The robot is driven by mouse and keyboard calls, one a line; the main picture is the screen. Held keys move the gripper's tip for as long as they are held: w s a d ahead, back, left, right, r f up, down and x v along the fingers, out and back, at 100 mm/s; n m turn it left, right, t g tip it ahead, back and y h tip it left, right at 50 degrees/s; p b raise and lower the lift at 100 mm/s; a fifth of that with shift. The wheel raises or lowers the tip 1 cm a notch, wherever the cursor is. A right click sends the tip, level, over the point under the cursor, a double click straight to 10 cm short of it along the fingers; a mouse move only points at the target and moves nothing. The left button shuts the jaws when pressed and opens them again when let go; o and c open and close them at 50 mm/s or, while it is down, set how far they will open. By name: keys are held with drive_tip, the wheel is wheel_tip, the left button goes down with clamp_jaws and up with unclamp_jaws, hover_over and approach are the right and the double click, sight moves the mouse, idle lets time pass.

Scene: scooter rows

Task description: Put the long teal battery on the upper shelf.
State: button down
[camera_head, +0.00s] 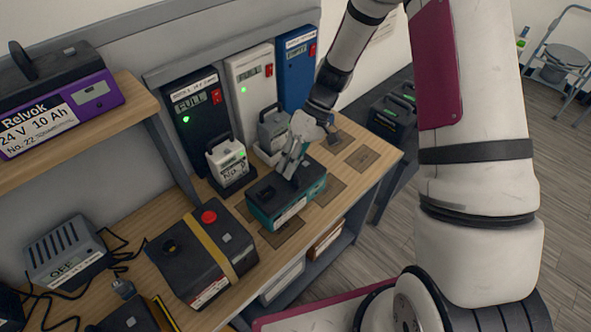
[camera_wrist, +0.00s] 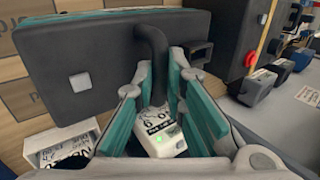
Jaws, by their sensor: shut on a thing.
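The long teal battery (camera_head: 288,203), dark on top with teal sides and a white label, is at the right part of the workbench. My gripper (camera_head: 290,170) is above it, shut on its black handle. The wrist view shows the battery's dark body (camera_wrist: 115,60) and the bent handle (camera_wrist: 156,55) between my gripper's fingers (camera_wrist: 158,75). I cannot tell whether the battery's underside touches the bench. The upper wooden shelf (camera_head: 145,100) is at the left, holding a purple-and-black battery (camera_head: 60,105) near its outer end.
Wall chargers in black (camera_head: 195,110), white (camera_head: 250,85) and blue (camera_head: 297,65) stand behind. A white-grey battery (camera_head: 228,160) sits close to the teal one. A black battery with a yellow strap (camera_head: 200,255) and a grey charger (camera_head: 68,252) lie below the shelf.

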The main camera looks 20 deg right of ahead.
drive_tip(key=shift+w+a+f, duration=0.15)
drive_tip(key=shift+w, duration=0.25)
drive_tip(key=shift+f+p, duration=0.4)
drive_tip(key=shift+f, duration=1.25)
drive_tip(key=c, duration=1.6)
unclamp_jaws()
drive_tip(key=shift+f, duration=0.1)
drive_tip(key=shift+c, duration=0.2)
